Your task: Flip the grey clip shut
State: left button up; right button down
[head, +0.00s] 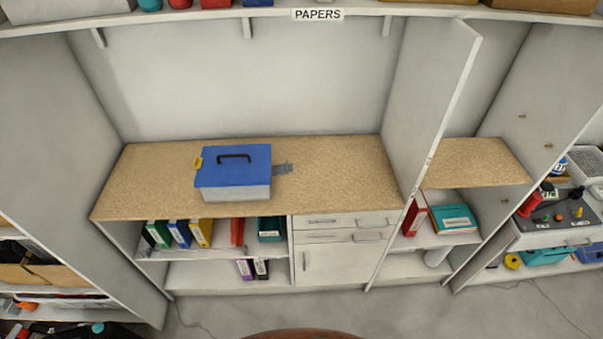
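A box with a blue lid (222,168) and a light grey base (237,193) stands on the speckled tan worktop in the head view. A dark handle lies on top of the lid, which looks closed. The grey clip (284,168) sticks out sideways from the right side of the box, swung away from it. A yellow clip (198,163) is at the left side; it is too small to tell whether it is fastened. Neither of my grippers is in view.
The tan worktop (340,175) is clear right of the box. A tall white panel (440,100) bounds it on the right. Above is a shelf labelled PAPERS (318,14). Below are binders (202,233) and drawers (340,222).

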aim_at(281, 168)
jog(key=k, duration=0.4)
jog(key=z, duration=2.15)
jog(key=i, duration=0.85)
jog(key=u, duration=1.75)
